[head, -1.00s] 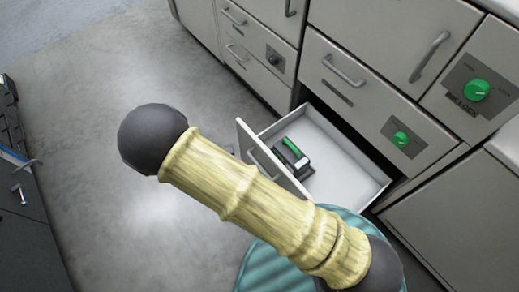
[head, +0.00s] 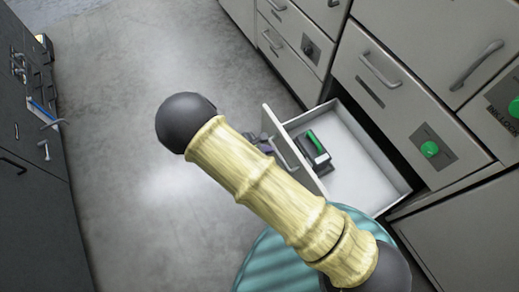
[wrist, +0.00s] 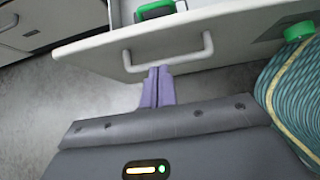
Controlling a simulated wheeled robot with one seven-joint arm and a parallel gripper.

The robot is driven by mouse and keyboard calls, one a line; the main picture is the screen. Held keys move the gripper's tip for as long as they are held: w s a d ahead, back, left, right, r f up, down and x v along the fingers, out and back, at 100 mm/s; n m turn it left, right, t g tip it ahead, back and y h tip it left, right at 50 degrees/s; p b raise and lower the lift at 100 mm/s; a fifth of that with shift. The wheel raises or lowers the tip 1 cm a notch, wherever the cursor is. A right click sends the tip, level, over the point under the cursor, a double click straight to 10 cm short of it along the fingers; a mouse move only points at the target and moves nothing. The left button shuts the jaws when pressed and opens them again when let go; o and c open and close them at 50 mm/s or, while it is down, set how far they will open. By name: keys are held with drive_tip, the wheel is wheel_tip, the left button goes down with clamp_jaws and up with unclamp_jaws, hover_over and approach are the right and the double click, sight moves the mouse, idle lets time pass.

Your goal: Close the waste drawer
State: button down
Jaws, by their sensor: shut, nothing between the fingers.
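The waste drawer (head: 370,185) is pulled open from the bottom of the cabinet row, with a white inside and a pale front panel. Its bar handle (wrist: 165,52) shows on the front in the wrist view. A green and black object (head: 317,150) lies inside near the front; part of it shows in the wrist view (wrist: 163,10). My gripper (wrist: 158,72) has purple fingers, shut and empty, with tips close to the handle and front panel. I cannot tell whether they touch. In the head view my arm hides most of the gripper.
Grey cabinets with closed drawers (head: 400,95) and green knobs (head: 430,149) stand along the right. A dark cabinet (head: 30,190) stands at the left. The grey floor (head: 150,80) between them is clear. My teal base is beside the open drawer.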

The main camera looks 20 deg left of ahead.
sight(288, 145)
drive_tip(key=w+d, duration=0.1)
drive_tip(key=w+d+f, duration=0.1)
drive_tip(key=w+d+f+b, duration=0.1)
drive_tip(key=w, duration=0.1)
drive_tip(key=shift+w+d, duration=0.35)
drive_tip(key=shift+w, duration=0.05)
